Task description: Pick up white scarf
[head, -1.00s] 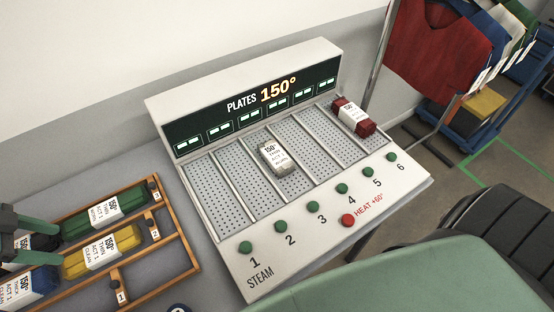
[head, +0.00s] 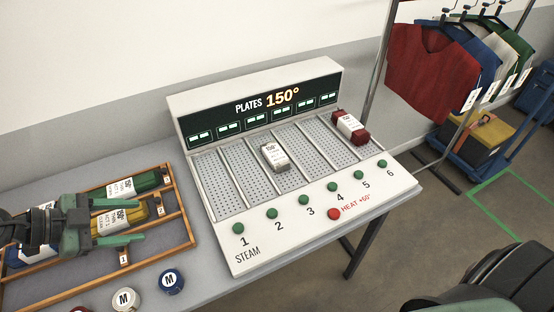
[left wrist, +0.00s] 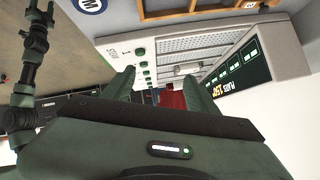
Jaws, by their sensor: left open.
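The white scarf (head: 274,155) is a rolled, pale bundle with a white label. It lies on the third plate of the steam unit (head: 300,195). My left gripper (head: 135,224) is open and empty over the wooden tray, left of the steam unit and apart from the scarf. In the left wrist view its two green fingers (left wrist: 158,90) are spread, pointing toward the steam unit. A pale shape that may be the scarf shows small beyond them. My right gripper does not show in the head view.
A red bundle (head: 349,128) lies on the plate at the right end. The wooden tray (head: 190,225) holds green, yellow and blue bundles. Round pots marked M (head: 126,299) stand in front of it.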

